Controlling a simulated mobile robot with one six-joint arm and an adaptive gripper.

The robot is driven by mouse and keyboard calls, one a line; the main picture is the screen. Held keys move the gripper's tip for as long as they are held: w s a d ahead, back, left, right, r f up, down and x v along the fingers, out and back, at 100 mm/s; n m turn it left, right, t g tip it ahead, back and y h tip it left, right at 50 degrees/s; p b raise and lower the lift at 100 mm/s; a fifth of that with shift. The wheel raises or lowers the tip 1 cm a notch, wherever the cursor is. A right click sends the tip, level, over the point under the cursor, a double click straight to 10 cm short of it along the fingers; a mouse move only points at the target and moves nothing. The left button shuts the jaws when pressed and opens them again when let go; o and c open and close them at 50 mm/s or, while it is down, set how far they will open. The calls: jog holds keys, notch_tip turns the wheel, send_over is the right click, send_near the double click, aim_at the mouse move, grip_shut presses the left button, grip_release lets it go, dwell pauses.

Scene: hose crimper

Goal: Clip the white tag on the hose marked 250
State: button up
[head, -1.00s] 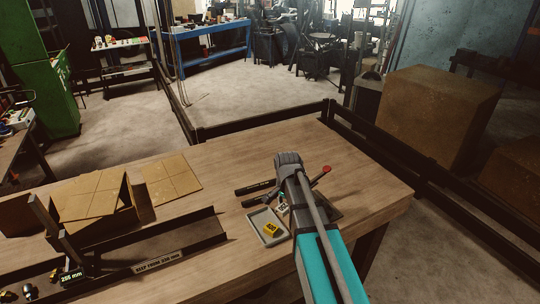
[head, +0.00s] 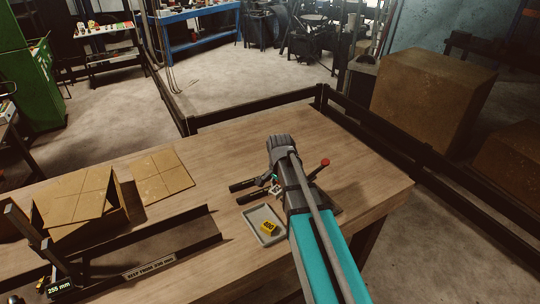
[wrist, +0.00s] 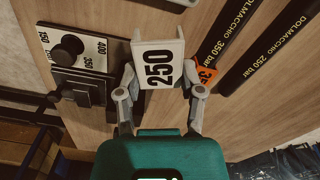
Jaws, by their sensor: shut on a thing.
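My gripper (wrist: 161,82) is shut on the white tag (wrist: 158,65), which is marked 250 and held by its two sides above the table. The tag also shows small in the head view (head: 276,189). Two black hoses lie to its right in the wrist view. The nearer hose (wrist: 243,35) reads 350 bar and has an orange tag (wrist: 207,71) at its lower end, partly hidden by my right finger. The farther hose (wrist: 270,60) reads 250 bar. The white tag is apart from the 250 hose.
A grey tray (head: 252,213) holds a yellow tag (head: 268,228). A dial panel (wrist: 76,50) with a black knob stands left of the tag in the wrist view. A red-knobbed lever (head: 324,163) rises beside my gripper. A cardboard box (head: 80,205) and long dark channel (head: 185,235) are left.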

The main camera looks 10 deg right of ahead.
jog(key=w+m, duration=0.1)
jog(key=w, duration=0.4)
jog(key=w+r+m+p, duration=0.1)
jog(key=w+m, duration=0.1)
jog(key=w, duration=0.3)
jog(key=w+d+r+m+p, duration=0.1)
jog(key=w, duration=0.4)
jog(key=shift+w+r, duration=0.2)
jog(key=shift+w, duration=0.1)
jog(key=shift+s+f, duration=0.1)
jog(key=shift+f, duration=0.05)
notch_tip(320, 180, down, 7)
jog(key=b, duration=0.7)
jog(key=shift+f, duration=0.3)
jog(key=shift+f+b, duration=0.5)
jog(key=shift+b, duration=0.2)
dwell(2.3)
jog(key=o, duration=0.9)
